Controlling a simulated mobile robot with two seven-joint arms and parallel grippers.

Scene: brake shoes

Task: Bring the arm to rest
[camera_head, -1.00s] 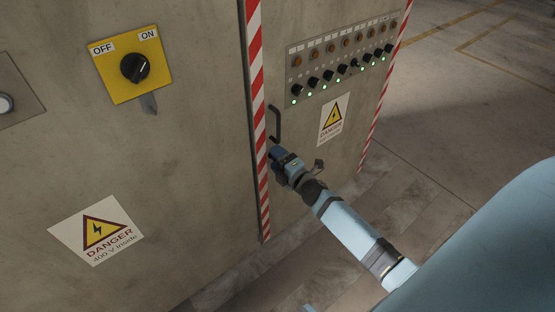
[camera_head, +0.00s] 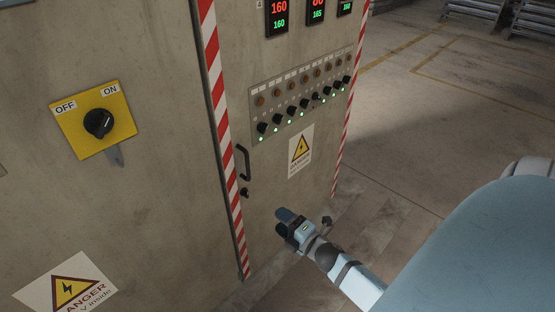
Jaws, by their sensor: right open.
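My right gripper (camera_head: 284,222) shows at the lower middle, at the end of my light-blue right arm (camera_head: 352,280), which comes in from the lower right. The gripper is open, with nothing seen between its dark fingers. It is in front of the cabinet door (camera_head: 262,190), below and to the right of the black door handle (camera_head: 243,162), and apart from the handle. My left gripper is out of view.
A yellow OFF/ON switch (camera_head: 98,122) is on the left panel. A panel of knobs and lights (camera_head: 303,97) is above my gripper, with digital displays (camera_head: 316,12) higher up. Red-white striped edges (camera_head: 221,110) frame the door. Open floor (camera_head: 420,130) lies to the right.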

